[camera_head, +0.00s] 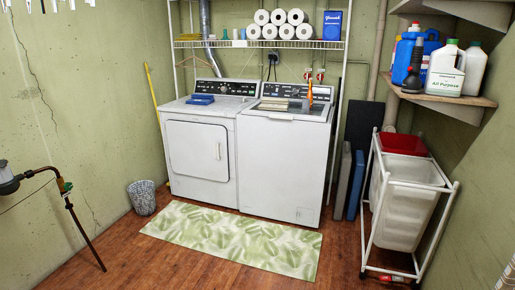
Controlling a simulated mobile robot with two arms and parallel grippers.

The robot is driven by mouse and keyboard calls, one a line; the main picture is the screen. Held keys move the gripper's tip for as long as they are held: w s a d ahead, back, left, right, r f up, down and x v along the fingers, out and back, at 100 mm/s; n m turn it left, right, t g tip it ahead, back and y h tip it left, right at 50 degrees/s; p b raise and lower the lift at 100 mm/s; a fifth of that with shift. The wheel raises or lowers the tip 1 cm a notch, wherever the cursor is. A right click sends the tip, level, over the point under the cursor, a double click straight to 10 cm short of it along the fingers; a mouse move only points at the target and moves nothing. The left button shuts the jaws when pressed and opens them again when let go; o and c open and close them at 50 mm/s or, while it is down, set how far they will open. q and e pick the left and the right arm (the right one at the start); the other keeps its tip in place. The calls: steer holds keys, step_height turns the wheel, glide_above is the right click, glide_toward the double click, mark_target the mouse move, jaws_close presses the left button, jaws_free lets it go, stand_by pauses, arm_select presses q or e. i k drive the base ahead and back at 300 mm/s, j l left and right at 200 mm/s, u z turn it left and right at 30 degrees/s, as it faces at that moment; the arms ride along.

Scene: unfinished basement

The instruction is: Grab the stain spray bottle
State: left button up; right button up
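I cannot tell for sure which item is the stain spray bottle. A dark, narrow-necked bottle (412,74) stands at the front left of the right wall shelf, partly in front of a blue jug (428,52). A white jug labelled "All Purpose" (445,72) stands to its right. A slim orange item (310,93) is upright at the washer's right side, too small to identify. Neither of my grippers is in view.
A dryer (200,150) and washer (284,165) stand at the back wall. A leaf-patterned rug (235,238), a wastebasket (142,197) and a wheeled hamper rack (405,205) are on the floor. Pipework (72,205) stands at left. The front floor is clear.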

mark_target(310, 95)
steer(key=i, duration=2.6)
